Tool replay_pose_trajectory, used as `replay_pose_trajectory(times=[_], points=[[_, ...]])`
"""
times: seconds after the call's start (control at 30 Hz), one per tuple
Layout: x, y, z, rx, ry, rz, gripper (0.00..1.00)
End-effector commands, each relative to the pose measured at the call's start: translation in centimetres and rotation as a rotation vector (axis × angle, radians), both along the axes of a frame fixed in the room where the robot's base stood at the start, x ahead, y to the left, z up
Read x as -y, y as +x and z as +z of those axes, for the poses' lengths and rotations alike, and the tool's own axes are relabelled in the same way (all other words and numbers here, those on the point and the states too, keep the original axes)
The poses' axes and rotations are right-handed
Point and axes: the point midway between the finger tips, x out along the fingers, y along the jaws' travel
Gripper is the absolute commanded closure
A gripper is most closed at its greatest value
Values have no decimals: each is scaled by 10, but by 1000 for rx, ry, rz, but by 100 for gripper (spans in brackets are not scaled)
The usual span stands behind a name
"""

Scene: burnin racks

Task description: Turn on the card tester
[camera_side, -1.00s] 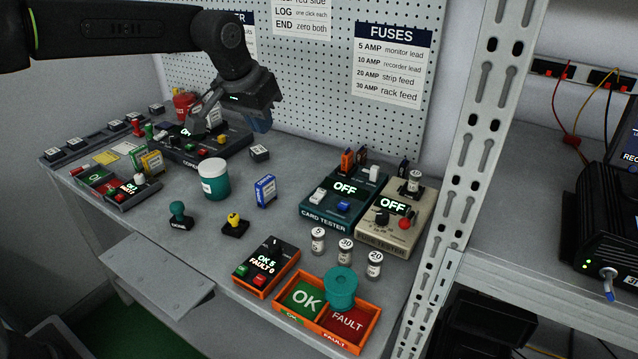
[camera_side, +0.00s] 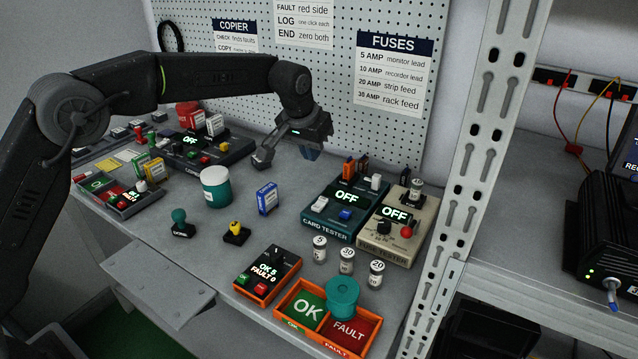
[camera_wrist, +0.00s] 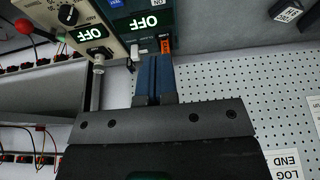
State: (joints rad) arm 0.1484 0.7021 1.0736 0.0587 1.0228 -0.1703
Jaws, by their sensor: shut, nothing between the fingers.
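The card tester (camera_side: 325,222) is a dark teal box at the right of the bench. Its lit display (camera_side: 346,198) reads OFF. A white switch (camera_side: 319,203) and a blue button (camera_side: 345,214) sit on its front part, and a white block-like part (camera_side: 376,181) stands at its back right. An orange card (camera_side: 349,168) stands upright at its back. My gripper (camera_side: 311,153) hangs above the bench, behind and left of the tester, touching nothing. In the wrist view its blue fingers (camera_wrist: 155,65) are together and empty, with the tester's OFF display (camera_wrist: 139,22) beyond them.
The beige fuse tester (camera_side: 425,222), also reading OFF, stands right beside the card tester. Several small fuse jars, including one marked 30 (camera_side: 347,260), stand in front. An orange OK/FAULT tray (camera_side: 285,297) is at the front edge. The pegboard (camera_side: 345,35) rises behind.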

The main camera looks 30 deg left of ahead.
Motion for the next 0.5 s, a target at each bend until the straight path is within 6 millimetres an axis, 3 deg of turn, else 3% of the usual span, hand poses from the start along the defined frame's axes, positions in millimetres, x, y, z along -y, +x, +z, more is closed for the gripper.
replay_pose_trajectory(times=[0.17,0.5], points=[[0,6,-20,-4,1,0,100],[0,30,-85,-4,1,0,100]])
